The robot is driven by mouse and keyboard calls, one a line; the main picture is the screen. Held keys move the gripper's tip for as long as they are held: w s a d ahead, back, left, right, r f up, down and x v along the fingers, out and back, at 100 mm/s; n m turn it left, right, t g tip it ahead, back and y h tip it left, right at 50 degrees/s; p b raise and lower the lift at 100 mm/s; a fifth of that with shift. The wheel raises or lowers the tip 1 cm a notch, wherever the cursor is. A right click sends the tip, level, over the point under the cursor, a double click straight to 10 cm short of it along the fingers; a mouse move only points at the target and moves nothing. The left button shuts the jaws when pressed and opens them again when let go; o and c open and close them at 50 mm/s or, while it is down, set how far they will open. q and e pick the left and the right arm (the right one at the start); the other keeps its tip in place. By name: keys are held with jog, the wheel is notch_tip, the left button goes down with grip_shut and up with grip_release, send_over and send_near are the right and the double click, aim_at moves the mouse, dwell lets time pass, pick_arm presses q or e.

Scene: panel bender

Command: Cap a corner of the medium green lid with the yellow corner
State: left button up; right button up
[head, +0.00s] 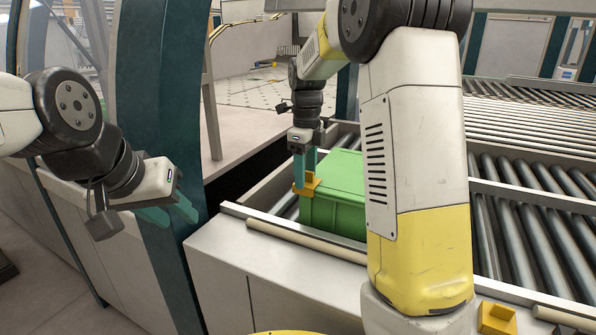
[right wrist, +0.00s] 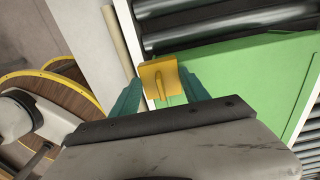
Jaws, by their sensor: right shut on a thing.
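The green lid (head: 338,172) sits on top of a green box (head: 334,215) on the roller conveyor. My right gripper (head: 305,170) is shut on the yellow corner (head: 309,186), at the lid's near-left corner. In the right wrist view the yellow corner (right wrist: 160,82) is between the teal fingertips and overlaps the corner of the green lid (right wrist: 255,75). I cannot tell whether it is seated on the lid or just against it. My left gripper (head: 172,212) is empty, its teal fingers apart, left of the conveyor and away from the box.
Metal rollers (head: 535,215) stretch to the right of the box, with rails between lanes. A pale front rail (head: 305,242) runs before the box. Another yellow piece (head: 496,317) lies at the bottom right. A dark teal post (head: 150,110) stands behind my left gripper.

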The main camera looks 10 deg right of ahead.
jog(key=shift+f, duration=0.1)
jog(key=o, duration=1.4)
